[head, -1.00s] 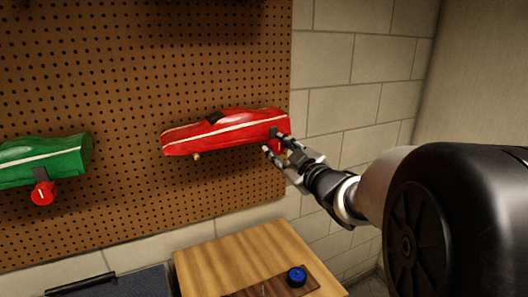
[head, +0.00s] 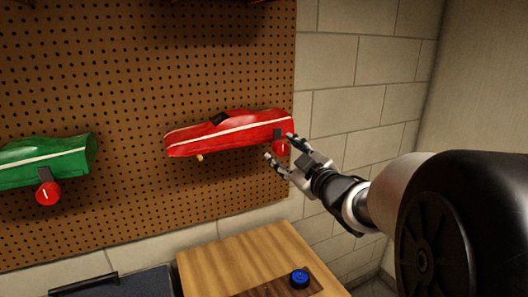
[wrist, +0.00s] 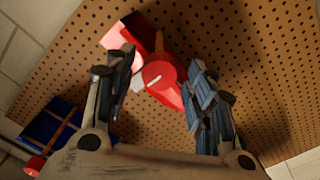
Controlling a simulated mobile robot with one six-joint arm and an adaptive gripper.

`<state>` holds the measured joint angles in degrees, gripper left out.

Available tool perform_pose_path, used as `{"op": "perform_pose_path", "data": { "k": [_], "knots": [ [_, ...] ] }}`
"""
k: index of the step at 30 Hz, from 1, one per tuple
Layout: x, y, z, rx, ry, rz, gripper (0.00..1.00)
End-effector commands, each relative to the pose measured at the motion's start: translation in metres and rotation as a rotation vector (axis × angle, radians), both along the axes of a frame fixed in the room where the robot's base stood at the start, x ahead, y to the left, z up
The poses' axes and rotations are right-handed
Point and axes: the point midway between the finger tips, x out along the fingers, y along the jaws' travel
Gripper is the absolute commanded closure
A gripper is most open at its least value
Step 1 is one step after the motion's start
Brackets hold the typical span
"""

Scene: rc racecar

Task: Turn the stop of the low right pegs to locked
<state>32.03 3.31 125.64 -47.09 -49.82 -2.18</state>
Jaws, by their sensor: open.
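A red car (head: 230,134) with a white stripe rests on low pegs at the right of the pegboard. Under its right end is a round red stop (head: 280,148) below a dark bracket (head: 278,134). My gripper (head: 279,147) is open, with its fingertips on either side of the stop in the head view. In the wrist view the stop (wrist: 162,76) shows between the two spread fingers, with a short slanted white mark on its face. Whether either finger touches it, I cannot tell.
The pegboard (head: 130,80) is behind the car. A green car (head: 45,160) with its own red stop (head: 48,193) hangs at the left. Below stands a wooden top (head: 235,260) with a blue round item (head: 299,278). A block wall (head: 350,80) is at the right.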

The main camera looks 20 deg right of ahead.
Motion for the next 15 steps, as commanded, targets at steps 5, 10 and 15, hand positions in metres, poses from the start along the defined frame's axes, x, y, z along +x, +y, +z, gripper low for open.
{"op": "perform_pose_path", "data": {
  "k": [5,10,15],
  "knots": [
    [-0.037,-0.003,0.001,-0.001,-0.003,-0.005,0.50],
    [-0.073,-0.004,0.001,-0.001,-0.003,-0.007,0.50],
    [-0.098,-0.005,0.001,0.000,-0.002,-0.005,0.50]
  ]
}}
